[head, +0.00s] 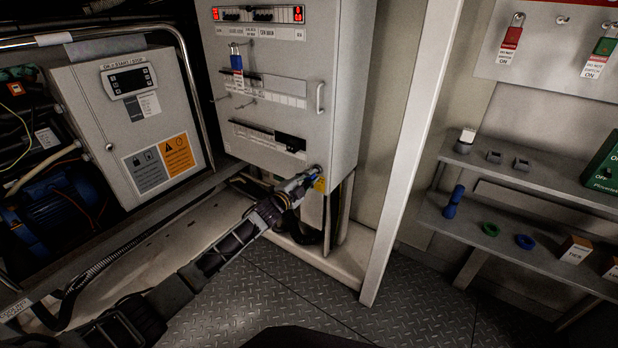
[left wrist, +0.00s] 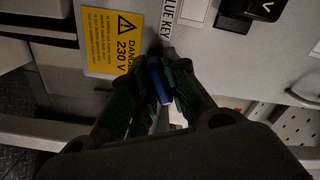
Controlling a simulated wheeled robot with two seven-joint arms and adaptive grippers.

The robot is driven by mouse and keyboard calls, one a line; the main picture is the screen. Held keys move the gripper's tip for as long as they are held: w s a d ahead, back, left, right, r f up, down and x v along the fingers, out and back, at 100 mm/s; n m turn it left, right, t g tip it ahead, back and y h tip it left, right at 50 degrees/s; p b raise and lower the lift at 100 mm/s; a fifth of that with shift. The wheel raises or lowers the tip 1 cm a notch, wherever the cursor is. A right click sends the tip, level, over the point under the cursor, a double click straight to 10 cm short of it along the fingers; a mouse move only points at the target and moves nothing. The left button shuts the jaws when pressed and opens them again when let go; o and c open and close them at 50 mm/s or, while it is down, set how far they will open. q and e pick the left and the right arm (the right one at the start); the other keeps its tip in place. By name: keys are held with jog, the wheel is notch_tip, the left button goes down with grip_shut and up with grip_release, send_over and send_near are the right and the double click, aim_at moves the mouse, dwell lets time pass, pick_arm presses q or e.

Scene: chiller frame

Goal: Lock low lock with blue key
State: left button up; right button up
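The low lock (head: 317,168) is at the lower right corner of the grey cabinet's front, mostly hidden by my gripper. My left gripper (head: 306,178) reaches it from below left. In the left wrist view, its fingers (left wrist: 161,88) are closed around the blue key (left wrist: 159,82). The key points at the cabinet face beside a "BLUE KEY" label (left wrist: 171,18). I cannot tell how deep its tip sits in the lock or how far it is turned. My right gripper is not in view.
A yellow 230 V danger sticker (left wrist: 112,42) is beside the lock. The grey cabinet (head: 265,130) carries a blue padlock (head: 236,62) and a handle (head: 320,98). Shelves (head: 520,252) with small parts stand at the right. The floor (head: 330,305) in front is clear.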

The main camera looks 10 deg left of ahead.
pick_arm(q)
jog(key=shift+m, duration=0.6)
jog(key=shift+m, duration=1.4)
jog(key=o, duration=1)
jog(key=shift+s, duration=0.15)
jog(key=p+v, duration=0.3)
jog(key=v, duration=0.3)
jog(key=shift+s+a, duration=0.15)
jog(key=shift+s, duration=0.2)
